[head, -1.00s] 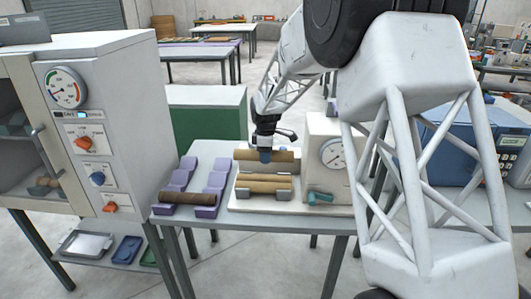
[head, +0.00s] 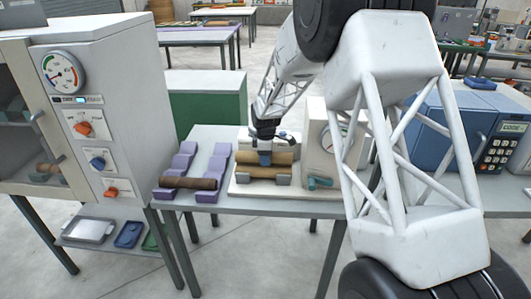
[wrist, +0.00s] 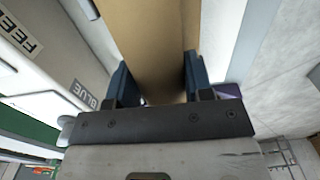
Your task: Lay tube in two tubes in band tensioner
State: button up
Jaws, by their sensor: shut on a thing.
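My gripper (head: 265,157) is shut on a brown cardboard tube, low over the band tensioner (head: 240,190). In the wrist view the gripper (wrist: 154,75) has its blue fingers on both sides of the held tube (wrist: 155,35). The tensioner has a white base with grey end holders and a dial housing at its right. A brown tube (head: 265,172) lies across its front holders. The held tube is at or just behind it; whether they touch, and whether a second tube lies below, I cannot tell.
Purple V-block racks (head: 213,165) stand left of the tensioner, with a darker tube (head: 188,183) across their front. A cabinet with a gauge and knobs (head: 90,120) stands further left. A blue machine with a keypad (head: 480,130) is at the right, behind my arm.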

jog(key=shift+f, duration=0.35)
jog(key=o, duration=1)
jog(key=shift+r, duration=3.9)
notch_tip(320, 180, up, 7)
